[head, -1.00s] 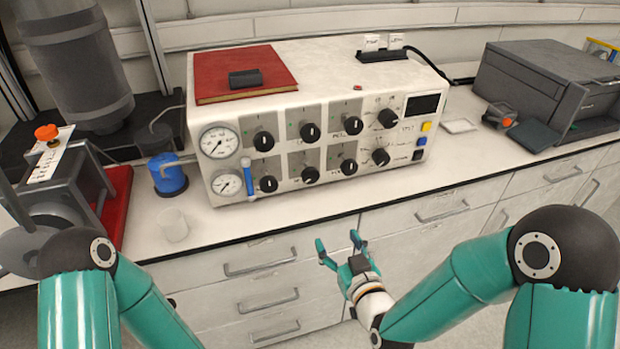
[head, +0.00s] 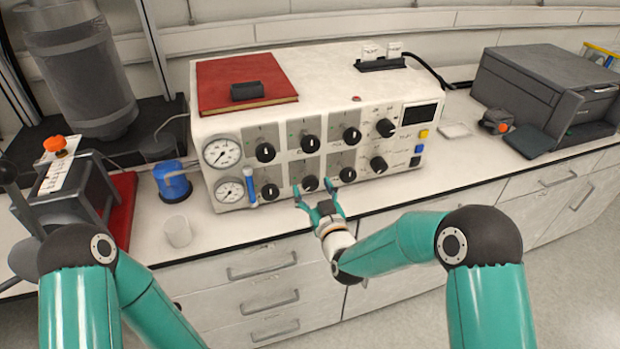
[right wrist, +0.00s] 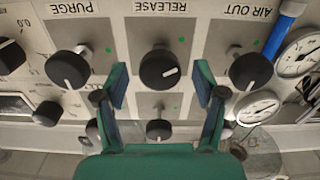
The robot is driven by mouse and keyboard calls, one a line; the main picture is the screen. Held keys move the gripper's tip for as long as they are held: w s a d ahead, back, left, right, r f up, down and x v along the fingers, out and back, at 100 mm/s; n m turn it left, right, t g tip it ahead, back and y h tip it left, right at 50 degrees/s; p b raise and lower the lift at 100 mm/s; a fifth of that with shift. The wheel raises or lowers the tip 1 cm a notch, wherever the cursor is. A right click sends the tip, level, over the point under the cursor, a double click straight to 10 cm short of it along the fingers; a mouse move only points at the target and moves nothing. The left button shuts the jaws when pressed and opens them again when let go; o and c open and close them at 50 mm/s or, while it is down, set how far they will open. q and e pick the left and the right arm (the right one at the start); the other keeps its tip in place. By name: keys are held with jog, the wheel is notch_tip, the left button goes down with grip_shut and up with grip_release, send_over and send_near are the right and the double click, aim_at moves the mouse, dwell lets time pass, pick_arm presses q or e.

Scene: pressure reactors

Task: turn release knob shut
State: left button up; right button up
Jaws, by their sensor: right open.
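The release knob (right wrist: 158,70) is a round black knob with a white pointer line, under the upside-down "RELEASE" label in the right wrist view. There its line points roughly to the right. In the head view it is the middle knob of the lower row (head: 310,183). My right gripper (head: 316,192) is open in front of it. In the right wrist view the gripper's two fingertips (right wrist: 161,84) stand on either side of the knob, with gaps to it. I cannot tell whether the tips reach its depth. My left gripper is out of view; only the arm shows.
The white control box (head: 345,80) carries several other black knobs, with the air out knob (right wrist: 251,72) and purge knob (right wrist: 69,70) flanking. Gauges (head: 222,152) and a blue tube (head: 250,189) are to the left. A clear beaker (head: 177,231) stands on the counter.

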jog(key=shift+x, duration=1.25)
jog(key=c, duration=1.2)
jog(key=shift+o, duration=0.2)
jog(key=shift+f+m+b, duration=0.2)
jog(key=shift+m+b, duration=0.1)
jog(key=shift+b, duration=0.4)
jog(key=m+b, duration=0.8)
jog(key=b, duration=0.7)
jog(key=shift+f, duration=0.15)
jog(key=m+b, duration=0.9)
jog(key=b, duration=0.3)
jog(key=shift+b, duration=0.3)
jog(key=m+b, duration=0.2)
jog(key=m, duration=0.1)
jog(key=shift+m+b, duration=0.3)
jog(key=shift+b, duration=0.05)
jog(key=shift+m+b, duration=0.7)
jog(key=shift+m, duration=0.6)
